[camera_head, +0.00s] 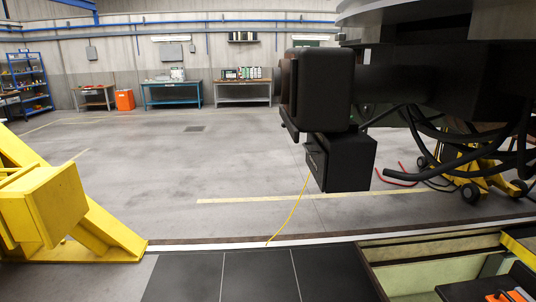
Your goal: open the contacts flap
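A black coupler head (318,92) juts out to the left from under the railcar (440,70) in the head view. A black box (346,163) hangs below it. The narrow left face of this box (316,165) has a small handle-like bar near its top and looks closed; this face may be the contacts flap, but I cannot tell for sure. Any contacts behind it are hidden. Neither of my grippers shows in the head view.
A yellow lifting jack (45,205) stands at the left. Black hoses (465,150) hang at the right above a wheeled yellow stand (470,180). A pit edge (400,240) is at lower right. The middle floor is clear.

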